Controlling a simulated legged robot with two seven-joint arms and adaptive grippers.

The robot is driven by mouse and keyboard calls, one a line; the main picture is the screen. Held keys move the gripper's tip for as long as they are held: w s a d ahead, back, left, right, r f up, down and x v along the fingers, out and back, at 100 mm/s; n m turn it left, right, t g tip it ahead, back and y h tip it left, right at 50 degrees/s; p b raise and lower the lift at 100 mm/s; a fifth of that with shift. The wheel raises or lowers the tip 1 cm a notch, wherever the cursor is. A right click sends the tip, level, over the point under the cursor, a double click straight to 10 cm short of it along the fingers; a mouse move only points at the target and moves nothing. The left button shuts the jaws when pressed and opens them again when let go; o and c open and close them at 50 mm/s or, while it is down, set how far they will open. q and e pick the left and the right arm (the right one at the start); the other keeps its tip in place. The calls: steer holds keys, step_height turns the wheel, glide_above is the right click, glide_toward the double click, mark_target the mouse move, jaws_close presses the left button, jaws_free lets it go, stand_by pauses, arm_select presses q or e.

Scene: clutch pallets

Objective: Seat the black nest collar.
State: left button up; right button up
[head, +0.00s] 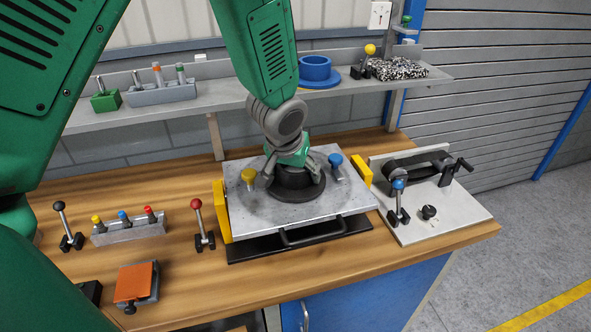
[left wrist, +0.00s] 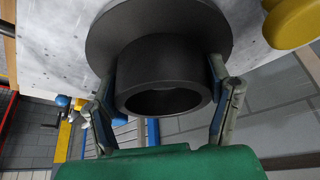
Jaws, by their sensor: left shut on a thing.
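The black nest collar (head: 295,185) is a dark flanged ring on the grey metal plate (head: 250,211) at the middle of the bench. Its wide flange looks flat against the plate in the head view; I cannot tell whether it is fully down. In the left wrist view the collar's round hub (left wrist: 165,75) points toward the camera. My left gripper (head: 293,166) comes down from above and is shut on the hub, with one finger on each side in the left wrist view (left wrist: 165,105). My right gripper is not in view.
A yellow knob (head: 249,176) and a blue knob (head: 335,161) stand on the plate beside the collar. Yellow blocks (head: 222,211) flank the plate. A red-knobbed lever (head: 197,210) stands left, a clamp fixture (head: 420,180) right. A shelf (head: 220,105) runs behind.

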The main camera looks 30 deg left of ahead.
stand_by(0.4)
arm_select(q)
steer(key=o, duration=1.5)
steer(key=shift+o, duration=0.2)
steer(key=shift+f, duration=0.1)
step_height(320, 180, up, 5)
steer(key=p, duration=0.4)
steer(key=shift+p, duration=0.4)
steer(key=shift+r, duration=1.05)
steer(key=shift+s+f, duration=0.1)
